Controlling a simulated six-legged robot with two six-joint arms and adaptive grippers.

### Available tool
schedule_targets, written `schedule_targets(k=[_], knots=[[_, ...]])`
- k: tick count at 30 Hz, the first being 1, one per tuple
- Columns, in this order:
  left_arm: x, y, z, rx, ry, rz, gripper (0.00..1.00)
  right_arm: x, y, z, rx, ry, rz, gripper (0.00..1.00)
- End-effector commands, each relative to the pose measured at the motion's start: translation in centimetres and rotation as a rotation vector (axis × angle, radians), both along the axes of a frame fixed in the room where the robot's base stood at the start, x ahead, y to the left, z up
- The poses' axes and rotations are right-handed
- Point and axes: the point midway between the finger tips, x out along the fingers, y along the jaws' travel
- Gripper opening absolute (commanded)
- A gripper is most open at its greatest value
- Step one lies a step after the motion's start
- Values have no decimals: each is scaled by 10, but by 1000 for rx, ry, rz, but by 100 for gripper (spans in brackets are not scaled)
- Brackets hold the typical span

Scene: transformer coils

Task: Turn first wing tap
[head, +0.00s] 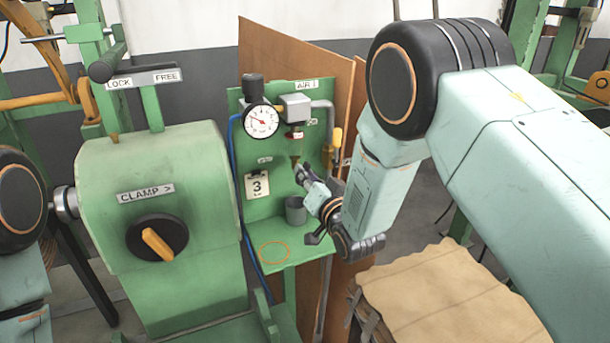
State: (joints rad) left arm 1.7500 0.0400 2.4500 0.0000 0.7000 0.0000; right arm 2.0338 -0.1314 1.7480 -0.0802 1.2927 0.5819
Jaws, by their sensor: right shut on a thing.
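A small brass-coloured wing tap (295,160) hangs under the grey valve block and its red label, on the green panel marked AIR 1. My right gripper (300,172) reaches in from the right, with its fingertips at the tap. It is shut on the tap, though the fingers and wrist hide part of the contact. The tap's exact angle is too small to tell. My left arm shows only at the left edge, and its gripper is not in view.
A dial gauge (261,121) sits left of the valve block (295,107). A green clamp machine (160,215) is on the left. A brown sheet (437,297) lies at lower right.

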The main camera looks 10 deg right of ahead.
Motion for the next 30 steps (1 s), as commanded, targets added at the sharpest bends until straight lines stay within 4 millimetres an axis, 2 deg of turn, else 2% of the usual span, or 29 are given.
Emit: schedule_targets(k=[21, 30], knots=[[0, 0, 7, 0, 0, 0, 75, 1, -6, 1, 669, 122, -10, 0], [0, 0, 10, 0, 0, 0, 75, 1, -7, -2, 897, 167, -12, 0]])
